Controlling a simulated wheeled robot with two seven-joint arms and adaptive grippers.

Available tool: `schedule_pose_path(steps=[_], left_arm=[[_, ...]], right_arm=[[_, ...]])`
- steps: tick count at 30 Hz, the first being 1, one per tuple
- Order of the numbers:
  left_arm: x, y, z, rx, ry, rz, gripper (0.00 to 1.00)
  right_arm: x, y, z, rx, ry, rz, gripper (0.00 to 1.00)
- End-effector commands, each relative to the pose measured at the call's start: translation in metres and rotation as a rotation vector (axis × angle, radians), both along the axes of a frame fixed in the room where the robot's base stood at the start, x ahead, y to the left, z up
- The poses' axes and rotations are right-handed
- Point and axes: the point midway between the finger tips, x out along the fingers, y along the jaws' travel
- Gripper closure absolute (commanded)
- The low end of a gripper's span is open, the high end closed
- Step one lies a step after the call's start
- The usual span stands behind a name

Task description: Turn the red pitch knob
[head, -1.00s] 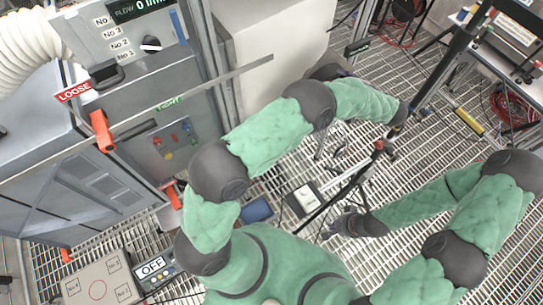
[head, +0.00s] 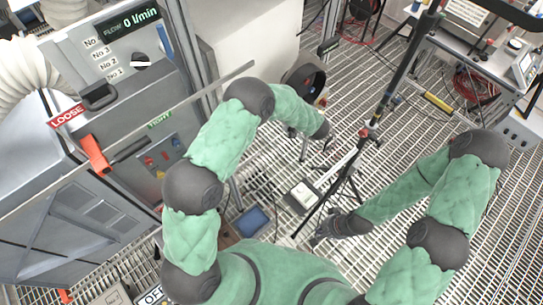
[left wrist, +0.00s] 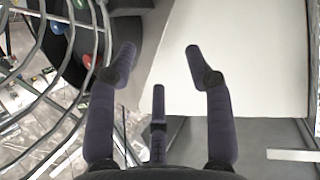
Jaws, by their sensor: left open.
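No knob can be read as the pitch knob. Small coloured knobs, some red, show on the grey machine's lower panel (head: 161,153) in the head view. In the left wrist view a red round thing (left wrist: 57,24) lies at the upper left, with green and blue ones in a dark round opening. My left gripper (left wrist: 159,60) is open and empty, its fingers in front of a pale surface, to the right of the red thing and apart from it. My right gripper (head: 322,233) is low over the grating; its finger gap is too small to tell.
The grey machine with a flow display (head: 130,18) and an orange-red lever (head: 95,155) stands at the left. A black round object (head: 306,78) stands by the white cabinet. A tripod stand (head: 370,130) rises between my arms. Open grating floor lies around it.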

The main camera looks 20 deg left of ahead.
Motion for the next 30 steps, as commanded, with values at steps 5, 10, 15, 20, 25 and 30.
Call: schedule_pose_path(steps=[5,10,15,20,25,30], left_arm=[[-0.009,0.01,-0.029,-0.03,0.046,-0.069,0.48],[-0.021,0.016,-0.055,-0.064,0.094,-0.131,0.48],[-0.036,0.02,-0.078,-0.104,0.144,-0.185,0.48],[-0.054,0.022,-0.099,-0.144,0.194,-0.233,0.48],[-0.074,0.024,-0.12,-0.189,0.25,-0.277,0.48],[-0.097,0.024,-0.138,-0.236,0.308,-0.318,0.48]], right_arm=[[0.0,0.0,0.0,0.0,0.0,0.0,1.0],[0.0,0.0,0.0,0.0,0.0,0.0,1.0],[0.0,0.0,0.0,0.0,0.0,0.0,1.0],[0.0,0.0,0.0,0.0,0.0,0.0,1.0],[0.0,0.0,0.0,0.0,0.0,0.0,1.0],[0.0,0.0,0.0,0.0,0.0,0.0,1.0]])
